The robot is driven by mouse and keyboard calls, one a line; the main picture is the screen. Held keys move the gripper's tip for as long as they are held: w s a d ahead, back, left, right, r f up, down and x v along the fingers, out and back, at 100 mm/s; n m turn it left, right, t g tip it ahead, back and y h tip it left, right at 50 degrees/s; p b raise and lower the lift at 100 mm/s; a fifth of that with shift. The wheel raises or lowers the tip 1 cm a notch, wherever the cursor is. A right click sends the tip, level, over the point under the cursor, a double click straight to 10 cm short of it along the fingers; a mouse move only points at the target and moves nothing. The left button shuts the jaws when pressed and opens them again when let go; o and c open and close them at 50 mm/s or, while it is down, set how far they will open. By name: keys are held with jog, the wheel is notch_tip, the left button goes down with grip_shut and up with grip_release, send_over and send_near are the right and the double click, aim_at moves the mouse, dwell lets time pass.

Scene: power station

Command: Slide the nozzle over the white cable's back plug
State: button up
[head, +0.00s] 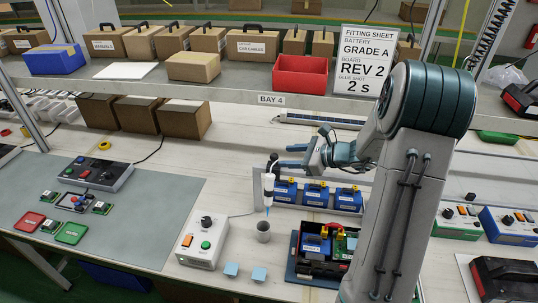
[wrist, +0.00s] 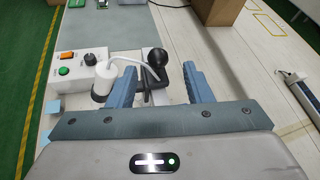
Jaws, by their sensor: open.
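The nozzle is at the lower end of a white glue syringe (head: 268,190), which hangs upright in a stand above a small grey cup (head: 263,231). The syringe also shows in the wrist view (wrist: 108,76), with a white tube curving to a black knob-like part (wrist: 156,62). My gripper (head: 281,156) is open beside the syringe's top. In the wrist view its blue fingers (wrist: 158,78) stand either side of a black part of the holder, apart from it. An open black housing (head: 317,265) holds a blue battery and a green board. I cannot make out the white cable's plug.
A white control box (head: 203,242) with buttons stands left of the cup. Several blue batteries (head: 315,195) stand in a row behind the housing. A red bin (head: 299,77) is on the shelf above. A grey mat (head: 150,215) with small parts lies at left.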

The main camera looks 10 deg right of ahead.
aim_at(274, 155)
jog(key=p+x, duration=0.1)
jog(key=x, duration=0.5)
jog(key=shift+a+f, duration=0.1)
jog(key=shift+c, duration=0.4)
